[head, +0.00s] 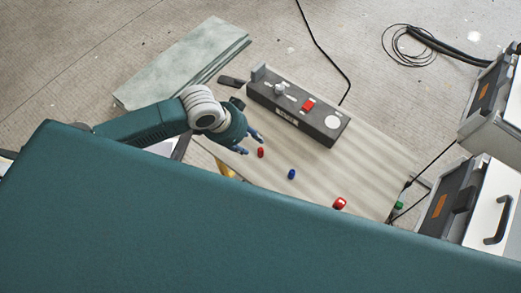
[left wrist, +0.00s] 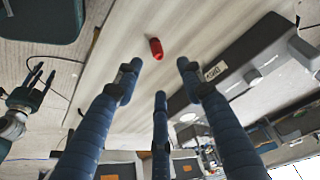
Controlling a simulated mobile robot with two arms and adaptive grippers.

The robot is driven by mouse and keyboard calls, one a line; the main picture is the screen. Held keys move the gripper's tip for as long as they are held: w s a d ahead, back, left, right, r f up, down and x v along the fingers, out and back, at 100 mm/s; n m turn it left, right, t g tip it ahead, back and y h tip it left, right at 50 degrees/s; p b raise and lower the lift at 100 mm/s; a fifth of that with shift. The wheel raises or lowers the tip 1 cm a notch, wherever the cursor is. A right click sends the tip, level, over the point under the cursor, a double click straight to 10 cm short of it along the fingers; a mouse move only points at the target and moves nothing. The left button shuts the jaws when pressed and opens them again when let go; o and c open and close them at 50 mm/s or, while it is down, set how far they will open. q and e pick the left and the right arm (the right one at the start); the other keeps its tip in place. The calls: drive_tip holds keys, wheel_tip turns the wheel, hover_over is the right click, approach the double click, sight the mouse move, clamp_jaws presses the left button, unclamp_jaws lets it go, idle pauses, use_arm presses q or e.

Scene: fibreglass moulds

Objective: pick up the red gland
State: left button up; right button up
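A small red gland (head: 261,152) lies on the pale bench top (head: 230,153), just beyond my left gripper's (head: 252,145) fingertips. The left wrist view shows a red ribbed piece (left wrist: 156,48) ahead of the spread fingers (left wrist: 160,74), with a gap between them and nothing held. A second, larger red piece (head: 340,203) lies further right on the bench. My right gripper (left wrist: 42,75) shows at the left of the left wrist view with its fingers apart and nothing visible between them; it is hidden in the head view.
A blue piece (head: 291,173) lies between the two red ones, and a green piece (head: 398,205) is at the right end. A dark control box (head: 300,112) with a red switch (head: 308,104) stands along the back edge. Cases (head: 465,205) stand to the right.

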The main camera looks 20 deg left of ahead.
use_arm(q)
hover_over(260, 149)
drive_tip(key=s+a, duration=0.2)
wheel_tip(260, 149, down, 4)
drive_tip(key=p+x, duration=0.1)
drive_tip(key=x, duration=0.4)
drive_tip(key=shift+d+p, duration=0.2)
drive_tip(key=shift+p, duration=0.1)
drive_tip(key=shift+w+f, duration=0.15)
drive_tip(key=shift+f, duration=0.1)
drive_tip(key=c, duration=0.9)
